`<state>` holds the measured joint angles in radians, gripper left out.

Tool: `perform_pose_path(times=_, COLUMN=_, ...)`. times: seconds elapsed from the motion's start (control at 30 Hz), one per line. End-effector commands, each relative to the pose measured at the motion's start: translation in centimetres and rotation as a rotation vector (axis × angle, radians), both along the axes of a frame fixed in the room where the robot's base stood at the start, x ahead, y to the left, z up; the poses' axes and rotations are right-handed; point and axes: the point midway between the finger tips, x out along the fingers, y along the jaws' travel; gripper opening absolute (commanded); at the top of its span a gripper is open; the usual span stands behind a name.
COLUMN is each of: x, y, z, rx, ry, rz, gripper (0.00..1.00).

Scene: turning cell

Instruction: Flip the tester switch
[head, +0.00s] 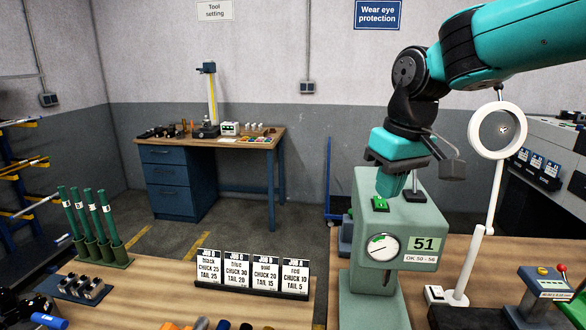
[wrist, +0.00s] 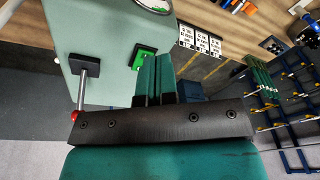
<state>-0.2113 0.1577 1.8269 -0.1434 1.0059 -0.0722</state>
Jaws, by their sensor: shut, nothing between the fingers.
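The tester (head: 375,285) is a grey-green machine with a round dial (head: 383,246) and a display (head: 423,244) reading 51, standing on the wooden bench. A green switch (head: 380,204) in a black frame is on its top, near the front; it also shows in the wrist view (wrist: 144,58). My gripper (head: 390,187) is shut and empty, pointing down over the tester's top close to the switch. In the wrist view the fingers (wrist: 156,75) are together just beside the switch. Whether they touch it I cannot tell.
A lever on a black base (wrist: 84,66), with a red knob (wrist: 75,116), rises beside the switch. A white ring lamp (head: 497,131) stands right of the tester. Job cards (head: 252,272) and green tubes (head: 91,225) are to the left. A blue desk (head: 210,180) is behind.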

Motion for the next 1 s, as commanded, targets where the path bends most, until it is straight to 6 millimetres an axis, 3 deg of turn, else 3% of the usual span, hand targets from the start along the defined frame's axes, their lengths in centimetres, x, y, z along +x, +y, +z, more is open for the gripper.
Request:
perform_pose_path(times=0.03, x=-2.9, y=0.4, z=-3.0, rx=0.021, ry=0.007, rz=0.033, gripper=0.0)
perform_pose_path(times=0.2, x=-12.7, y=2.1, z=-9.3, rx=0.122, ry=0.029, rz=0.141, gripper=0.0)
perform_pose_path(times=0.3, x=-17.4, y=2.7, z=-12.2, rx=0.176, ry=0.047, rz=0.183, gripper=0.0)
perform_pose_path(times=0.4, x=-20.8, y=3.1, z=-14.2, rx=0.216, ry=0.064, rz=0.211, gripper=0.0)
perform_pose_path(times=0.5, x=-22.6, y=3.4, z=-15.0, rx=0.239, ry=0.072, rz=0.223, gripper=0.0)
perform_pose_path(times=0.6, x=-23.1, y=3.5, z=-15.2, rx=0.246, ry=0.076, rz=0.226, gripper=0.0)
perform_pose_path(times=1.0, x=-23.1, y=3.5, z=-15.1, rx=0.244, ry=0.076, rz=0.225, gripper=0.0)
